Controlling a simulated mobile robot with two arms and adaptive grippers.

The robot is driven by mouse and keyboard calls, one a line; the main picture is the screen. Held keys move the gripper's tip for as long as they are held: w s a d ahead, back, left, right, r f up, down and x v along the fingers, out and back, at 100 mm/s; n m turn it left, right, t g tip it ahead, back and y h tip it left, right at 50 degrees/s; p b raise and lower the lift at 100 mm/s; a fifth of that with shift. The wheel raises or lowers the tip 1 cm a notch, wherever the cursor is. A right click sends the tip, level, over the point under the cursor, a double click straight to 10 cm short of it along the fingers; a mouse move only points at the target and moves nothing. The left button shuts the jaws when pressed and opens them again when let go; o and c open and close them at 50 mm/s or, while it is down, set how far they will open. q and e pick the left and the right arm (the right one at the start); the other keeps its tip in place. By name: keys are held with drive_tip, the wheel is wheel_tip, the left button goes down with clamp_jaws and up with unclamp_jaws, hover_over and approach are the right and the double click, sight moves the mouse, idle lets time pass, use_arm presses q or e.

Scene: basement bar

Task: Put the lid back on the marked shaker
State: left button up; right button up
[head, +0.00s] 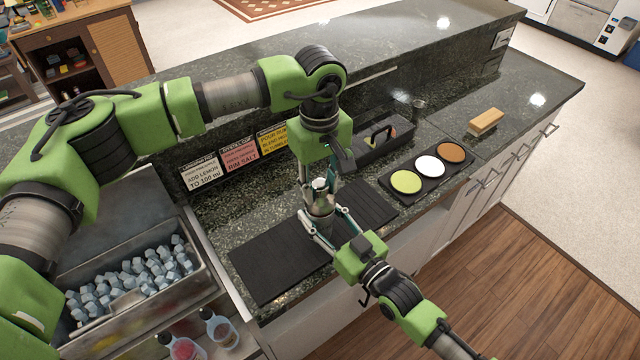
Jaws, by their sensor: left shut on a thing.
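A metal shaker (321,207) stands upright on the black mat (270,268) on the counter. My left gripper (325,182) points down from above and is shut on a small metal piece at the shaker's top, which looks like the lid. The fingers hide much of it, and I cannot tell whether the lid is seated or just above the rim. My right gripper (324,217) reaches in from the lower right, with its fingers on either side of the shaker's body. I cannot tell whether they press on it. No mark on the shaker is readable.
An ice bin (135,285) and bottles (222,330) are at the lower left. Recipe cards (238,157) stand behind the mat. A black caddy (378,145), a tray with three coloured discs (430,166) and a wooden-topped block (486,121) are to the right.

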use_arm(q)
drive_tip(key=shift+f, duration=0.6)
drive_tip(key=o, duration=1.2)
wheel_tip(320, 180, up, 12)
drive_tip(key=shift+r, duration=0.1)
use_arm(e)
drive_tip(key=o, duration=1.7)
